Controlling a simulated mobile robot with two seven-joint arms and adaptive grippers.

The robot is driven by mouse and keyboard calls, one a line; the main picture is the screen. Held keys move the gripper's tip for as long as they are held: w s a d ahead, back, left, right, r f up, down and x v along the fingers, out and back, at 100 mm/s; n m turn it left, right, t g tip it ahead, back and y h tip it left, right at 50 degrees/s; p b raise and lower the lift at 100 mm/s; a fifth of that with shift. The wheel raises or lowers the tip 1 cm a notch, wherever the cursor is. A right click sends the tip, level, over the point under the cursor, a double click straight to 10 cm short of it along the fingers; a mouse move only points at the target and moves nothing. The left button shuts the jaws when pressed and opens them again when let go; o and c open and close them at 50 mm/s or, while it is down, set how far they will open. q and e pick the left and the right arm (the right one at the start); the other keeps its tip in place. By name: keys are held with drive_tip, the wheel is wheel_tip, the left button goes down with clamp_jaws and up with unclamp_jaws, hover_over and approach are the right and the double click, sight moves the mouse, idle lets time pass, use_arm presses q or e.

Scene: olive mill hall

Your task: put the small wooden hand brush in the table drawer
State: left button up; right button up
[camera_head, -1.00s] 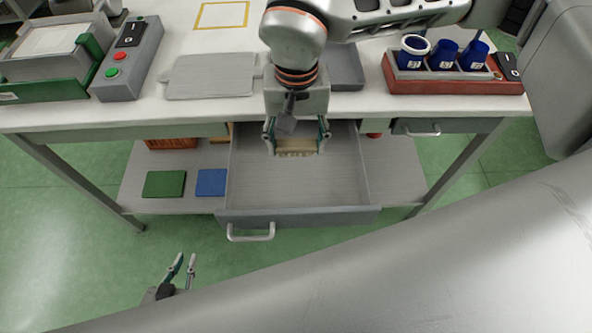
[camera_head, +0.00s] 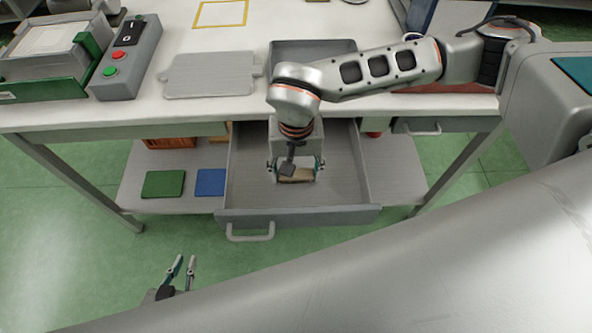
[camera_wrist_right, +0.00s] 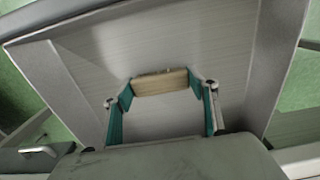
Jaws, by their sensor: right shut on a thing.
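The small wooden hand brush (camera_head: 297,176) is a pale wooden block between the fingers of my right gripper (camera_head: 294,172). The gripper is shut on it and points down inside the open table drawer (camera_head: 338,190). In the right wrist view the brush (camera_wrist_right: 160,82) spans the two teal-padded fingers, with the drawer's bare floor (camera_wrist_right: 205,45) beyond it. I cannot tell whether the brush touches the floor. My left gripper (camera_head: 181,274) is open and empty, low in front of the table at the left.
The table top holds a control box (camera_head: 127,57), a grey board (camera_head: 210,76) and a grey tray (camera_head: 300,55). A shut drawer (camera_head: 420,126) is at the right. A green pad (camera_head: 164,184) and a blue pad (camera_head: 211,182) lie on the lower shelf. The open drawer is otherwise bare.

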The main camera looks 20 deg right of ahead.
sight(296, 173)
drive_tip(key=shift+f, duration=0.1)
drive_tip(key=o, duration=1.1)
drive_tip(key=shift+c, duration=0.2)
drive_tip(key=shift+r, duration=0.35)
wheel_tip(296, 173, up, 12)
drive_tip(key=shift+f, duration=0.2)
